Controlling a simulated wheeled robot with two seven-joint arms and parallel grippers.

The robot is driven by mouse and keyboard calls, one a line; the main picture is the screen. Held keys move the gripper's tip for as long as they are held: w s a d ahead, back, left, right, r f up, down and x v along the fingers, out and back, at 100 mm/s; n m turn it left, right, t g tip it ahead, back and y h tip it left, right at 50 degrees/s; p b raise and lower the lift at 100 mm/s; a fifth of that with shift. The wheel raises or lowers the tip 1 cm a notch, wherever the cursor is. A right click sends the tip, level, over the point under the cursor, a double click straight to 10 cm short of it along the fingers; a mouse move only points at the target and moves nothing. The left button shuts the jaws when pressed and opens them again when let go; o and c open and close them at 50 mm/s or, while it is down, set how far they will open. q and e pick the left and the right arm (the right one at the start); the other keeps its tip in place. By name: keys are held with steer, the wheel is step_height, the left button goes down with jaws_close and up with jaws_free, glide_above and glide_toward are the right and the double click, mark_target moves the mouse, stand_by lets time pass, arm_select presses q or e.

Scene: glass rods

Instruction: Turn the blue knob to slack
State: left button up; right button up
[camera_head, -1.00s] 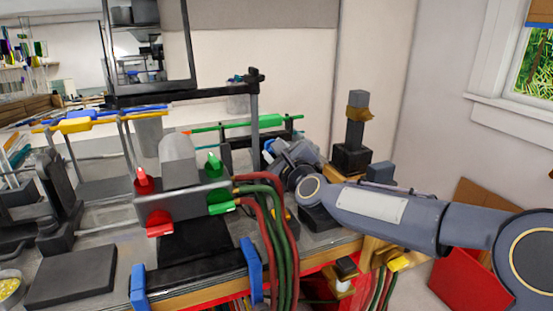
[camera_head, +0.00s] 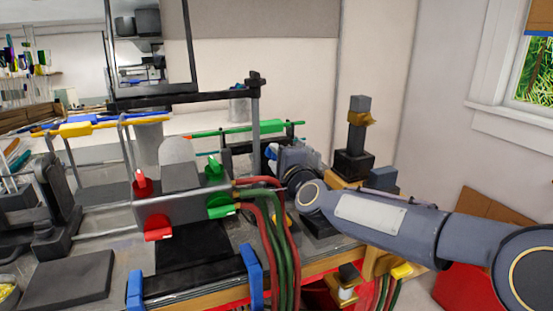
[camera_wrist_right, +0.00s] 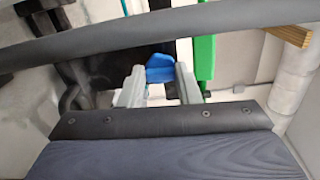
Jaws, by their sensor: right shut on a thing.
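The blue knob (camera_wrist_right: 160,69) shows in the right wrist view between the two pale fingertips of my right gripper (camera_wrist_right: 161,78). The fingers are shut on it, one on each side. In the head view a small blue patch of the knob (camera_head: 270,152) shows at the left end of my right gripper, behind the hoses. Most of the knob and the fingertips are hidden there, and I cannot read any slack marking. My left gripper is not in view.
A grey valve block (camera_head: 185,208) with red and green handles stands left of my right arm. A green rod (camera_head: 240,128) lies behind. A dark post on a block (camera_head: 354,162) stands behind my forearm.

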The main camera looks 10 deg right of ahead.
steer(key=shift+n, duration=0.6)
steer(key=o, duration=1)
steer(key=shift+c, duration=0.2)
steer(key=s+d+b, duration=0.1)
steer(key=s, duration=0.6)
steer(key=shift+s+d, duration=0.25)
steer(key=shift+s, duration=0.1)
steer(key=shift+f, duration=0.1)
